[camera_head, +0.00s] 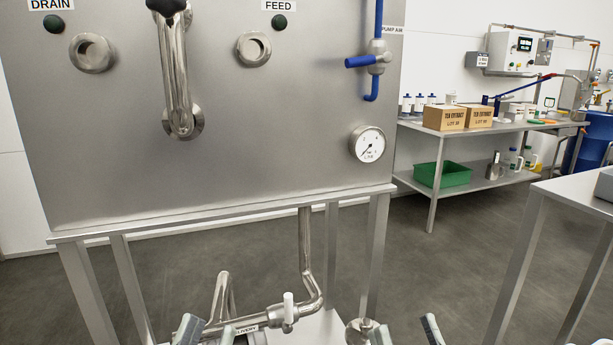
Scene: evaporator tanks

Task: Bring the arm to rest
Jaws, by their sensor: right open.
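My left gripper (207,335) shows only as fingertips at the bottom edge, in front of the delivery pipe. Its tips stand apart with nothing seen between them. My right gripper (406,334) also shows only as fingertips at the bottom edge, right of the pipe. It is open, with floor seen between its tips. The rest of both grippers and arms is below the picture.
A steel tank (250,170) on a legged frame stands close ahead. It carries a gauge (367,144), a blue valve handle (360,62) and a steel pipe (175,80). Below is a delivery valve (288,308). A steel table (575,195) stands at right. Grey floor (450,260) lies between.

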